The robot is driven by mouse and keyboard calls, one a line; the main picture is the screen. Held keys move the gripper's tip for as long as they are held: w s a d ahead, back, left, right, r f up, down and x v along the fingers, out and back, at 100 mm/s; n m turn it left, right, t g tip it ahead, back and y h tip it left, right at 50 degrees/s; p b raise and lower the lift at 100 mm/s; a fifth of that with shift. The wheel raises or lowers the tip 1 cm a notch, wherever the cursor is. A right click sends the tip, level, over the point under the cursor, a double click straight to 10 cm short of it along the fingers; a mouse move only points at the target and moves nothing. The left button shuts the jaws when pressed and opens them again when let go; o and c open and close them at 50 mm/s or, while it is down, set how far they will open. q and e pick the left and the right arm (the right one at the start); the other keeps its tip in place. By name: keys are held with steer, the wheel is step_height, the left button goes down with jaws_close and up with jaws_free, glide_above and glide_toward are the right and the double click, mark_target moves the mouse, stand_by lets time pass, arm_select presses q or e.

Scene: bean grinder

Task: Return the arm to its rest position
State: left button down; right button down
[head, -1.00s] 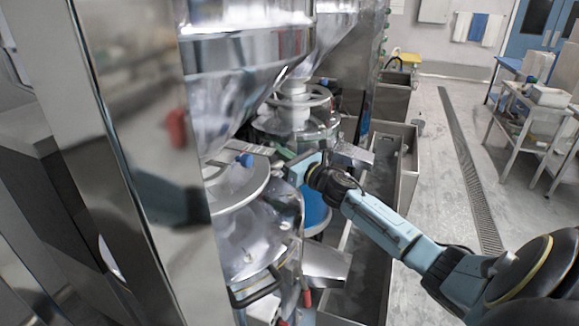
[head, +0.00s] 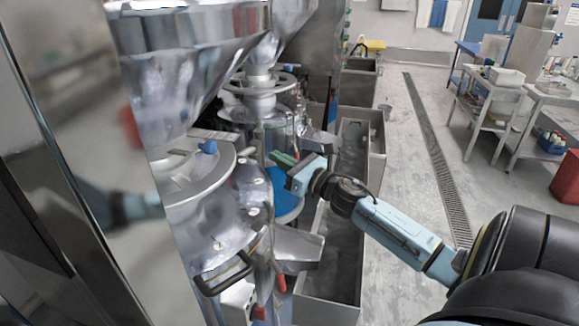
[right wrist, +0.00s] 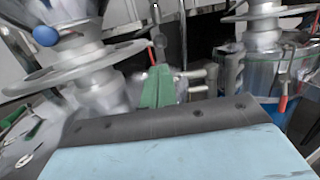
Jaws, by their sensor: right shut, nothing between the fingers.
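My right arm comes in from the right in the head view and ends in my right gripper (head: 284,159), which has green fingers. The fingers are shut with nothing between them. In the right wrist view the green fingers (right wrist: 158,86) point forward, together. The near grinder (head: 213,240) with its blue knob is left of the gripper, and the gap between them cannot be told exactly. My left gripper is in neither view.
The far grinder (head: 262,112) stands behind the gripper. Metal troughs (head: 377,150) run along the floor beside the grinders. A floor drain (head: 435,150) and open floor lie to the right. A steel cart (head: 488,100) stands at the back right, with a red bin (head: 567,178) nearby.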

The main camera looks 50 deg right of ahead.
steer(key=shift+v, duration=1.35)
steer(key=shift+a, duration=0.1)
